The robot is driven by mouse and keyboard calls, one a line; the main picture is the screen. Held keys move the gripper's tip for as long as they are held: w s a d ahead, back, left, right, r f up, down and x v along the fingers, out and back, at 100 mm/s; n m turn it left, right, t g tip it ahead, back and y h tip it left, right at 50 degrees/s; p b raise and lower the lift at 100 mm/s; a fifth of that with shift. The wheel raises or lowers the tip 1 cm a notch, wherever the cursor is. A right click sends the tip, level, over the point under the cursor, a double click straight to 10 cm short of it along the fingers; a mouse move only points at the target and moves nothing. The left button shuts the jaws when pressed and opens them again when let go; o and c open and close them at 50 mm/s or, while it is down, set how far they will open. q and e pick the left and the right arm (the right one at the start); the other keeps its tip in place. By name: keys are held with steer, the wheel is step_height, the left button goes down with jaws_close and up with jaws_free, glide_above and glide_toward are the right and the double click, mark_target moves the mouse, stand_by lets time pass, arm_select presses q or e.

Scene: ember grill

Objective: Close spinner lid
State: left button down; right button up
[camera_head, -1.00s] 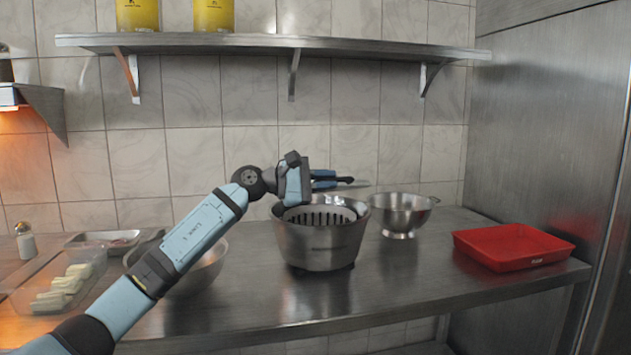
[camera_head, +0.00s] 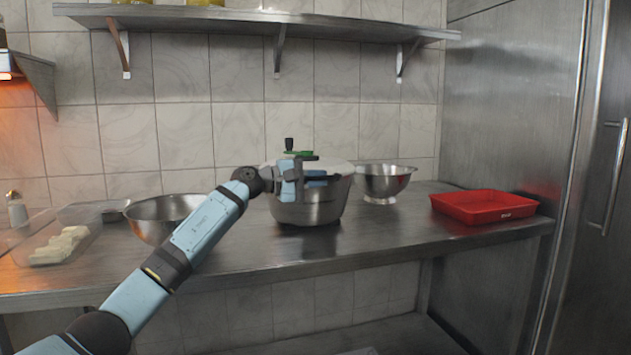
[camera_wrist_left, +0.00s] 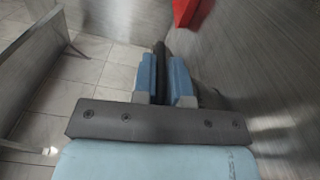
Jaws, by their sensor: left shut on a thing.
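The spinner is a steel bowl (camera_head: 308,210) on the counter. Its pale lid (camera_head: 338,167) lies over the bowl's top, with a green part and a black crank (camera_head: 289,145) upright on it. Whether the lid is flush all round cannot be told, as my gripper hides part of the front rim. My left gripper (camera_head: 315,178) is at the front of the rim and shut on the lid. In the left wrist view its two blue fingers (camera_wrist_left: 166,82) stand close together with a dark strip between them. My right gripper is not in view.
A steel mixing bowl (camera_head: 150,212) stands left of the spinner, beneath my forearm. A steel colander (camera_head: 384,182) is close on the right. A red tray (camera_head: 484,207) lies farther right. A clear tray of pale pieces (camera_head: 58,247) is at left. A wall shelf (camera_head: 200,17) is above.

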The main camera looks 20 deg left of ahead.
arm_select(q)
steer(key=shift+f, duration=0.35)
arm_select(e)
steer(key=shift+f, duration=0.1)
arm_select(q)
steer(key=c, duration=1.2)
jaws_free()
steer(key=shift+f, duration=0.1)
steer(key=shift+o, duration=0.2)
step_height(320, 180, up, 20)
steer(key=p, duration=0.6)
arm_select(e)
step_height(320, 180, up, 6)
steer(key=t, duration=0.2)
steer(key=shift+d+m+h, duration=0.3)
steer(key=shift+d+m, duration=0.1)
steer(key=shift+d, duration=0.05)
